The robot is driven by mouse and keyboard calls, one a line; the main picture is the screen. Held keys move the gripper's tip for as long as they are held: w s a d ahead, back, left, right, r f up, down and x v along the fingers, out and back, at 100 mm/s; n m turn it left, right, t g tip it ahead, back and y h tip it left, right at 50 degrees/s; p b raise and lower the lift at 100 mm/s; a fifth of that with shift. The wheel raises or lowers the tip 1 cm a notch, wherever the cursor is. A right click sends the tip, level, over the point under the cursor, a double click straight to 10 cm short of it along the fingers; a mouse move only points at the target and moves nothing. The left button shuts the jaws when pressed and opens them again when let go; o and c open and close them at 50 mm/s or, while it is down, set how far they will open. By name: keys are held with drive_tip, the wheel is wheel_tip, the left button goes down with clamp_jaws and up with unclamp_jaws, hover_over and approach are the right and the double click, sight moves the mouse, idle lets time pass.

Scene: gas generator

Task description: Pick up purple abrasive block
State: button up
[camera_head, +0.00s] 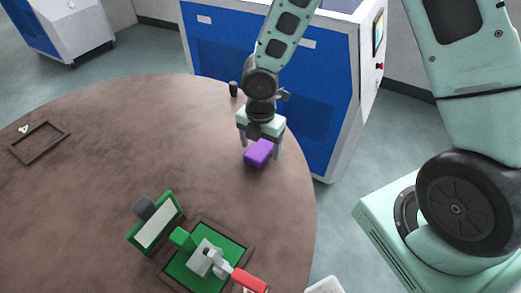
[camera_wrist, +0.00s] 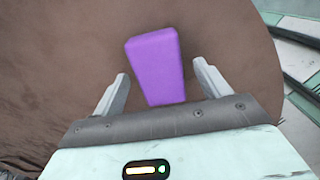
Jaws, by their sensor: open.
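The purple abrasive block (camera_head: 259,153) lies on the round brown table (camera_head: 90,140), near its right edge. My gripper (camera_head: 262,149) is above the block, pointing down, with its fingers apart. In the wrist view the block (camera_wrist: 156,66) shows between and beyond the two open fingers (camera_wrist: 163,85), with a gap on each side. The block's near end is close to the gripper body in that picture. I cannot tell the exact height of the fingertips over the table.
A green-based tray (camera_head: 220,262) holds a red-handled tool (camera_head: 245,280). A green-framed block (camera_head: 154,222) stands beside it. A small dark cylinder (camera_head: 233,88) stands near the back edge. Blue-and-white cabinets (camera_head: 225,65) stand behind the table.

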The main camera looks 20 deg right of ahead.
sight(261, 148)
drive_tip(key=shift+f, duration=0.4)
drive_tip(key=c, duration=1.1)
drive_tip(key=shift+c, duration=0.2)
wheel_tip(261, 148, up, 10)
drive_tip(key=shift+o, duration=0.9)
